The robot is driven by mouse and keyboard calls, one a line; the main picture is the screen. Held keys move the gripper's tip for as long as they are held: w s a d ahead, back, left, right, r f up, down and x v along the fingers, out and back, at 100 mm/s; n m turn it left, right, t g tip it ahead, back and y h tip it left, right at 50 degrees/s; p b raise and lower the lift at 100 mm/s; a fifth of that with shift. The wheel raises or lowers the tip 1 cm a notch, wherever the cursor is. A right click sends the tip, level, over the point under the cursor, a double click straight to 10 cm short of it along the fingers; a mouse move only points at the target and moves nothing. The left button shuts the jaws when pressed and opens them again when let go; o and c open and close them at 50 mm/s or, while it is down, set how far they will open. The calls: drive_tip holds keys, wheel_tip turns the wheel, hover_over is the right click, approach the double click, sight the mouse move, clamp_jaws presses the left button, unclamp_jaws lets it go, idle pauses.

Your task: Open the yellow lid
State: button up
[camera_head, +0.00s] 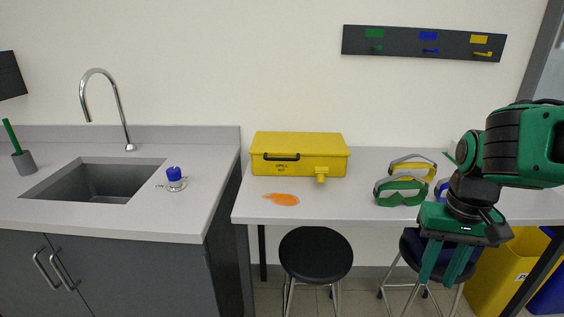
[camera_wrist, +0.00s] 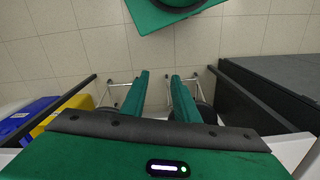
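A yellow box marked "SPILL KIT" (camera_head: 299,167) stands on the table in the head view. Its yellow lid (camera_head: 300,141) is closed. A dark handle (camera_head: 281,157) is on its front left, and a yellow latch-like piece (camera_head: 321,175) sticks out at its front right. My gripper (camera_head: 437,284) hangs fingers down at the right, in front of the table edge and well apart from the box. Its fingers are parted with nothing between them, as the wrist view also shows (camera_wrist: 160,76). The box is not in the wrist view.
Green goggles (camera_head: 402,192) and yellow goggles (camera_head: 412,168) lie right of the box. An orange spill (camera_head: 281,199) lies before it. Stools (camera_head: 316,255) stand below the table front. A yellow bin (camera_head: 505,272) and a blue bin (camera_head: 548,295) stand under the right side.

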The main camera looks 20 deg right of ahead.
drive_tip(key=w+d+f+n+t+h, duration=0.1)
drive_tip(key=w+n+t+h, duration=0.15)
drive_tip(key=w+n, duration=0.6)
drive_tip(key=n+t+y, duration=0.2)
drive_tip(key=n+t, duration=0.8)
approach(283, 160)
drive_tip(key=shift+g+h, duration=0.25)
drive_tip(key=s+d+f, duration=0.2)
drive_tip(key=d, duration=0.1)
drive_tip(key=s+d+f, duration=0.2)
drive_tip(key=d, duration=0.1)
drive_tip(key=s+d+f, duration=0.2)
drive_tip(key=d, duration=0.1)
drive_tip(key=shift+d+f, duration=0.2)
drive_tip(key=shift+f, duration=0.05)
drive_tip(key=w+a+r+n+t+y, duration=0.2)
drive_tip(key=w+a+r+n+t, duration=0.3)
drive_tip(key=a, duration=0.3)
drive_tip(key=shift+n+g, duration=0.35)
drive_tip(key=shift+g, duration=0.15)
drive_tip(key=w+f, duration=0.1)
drive_tip(key=w, duration=0.2)
drive_tip(key=w+f, duration=0.1)
drive_tip(key=w, duration=0.3)
drive_tip(key=w+a+f, duration=0.1)
drive_tip(key=w, duration=0.2)
drive_tip(key=shift+w+f, duration=0.25)
drive_tip(key=shift+w, duration=0.05)
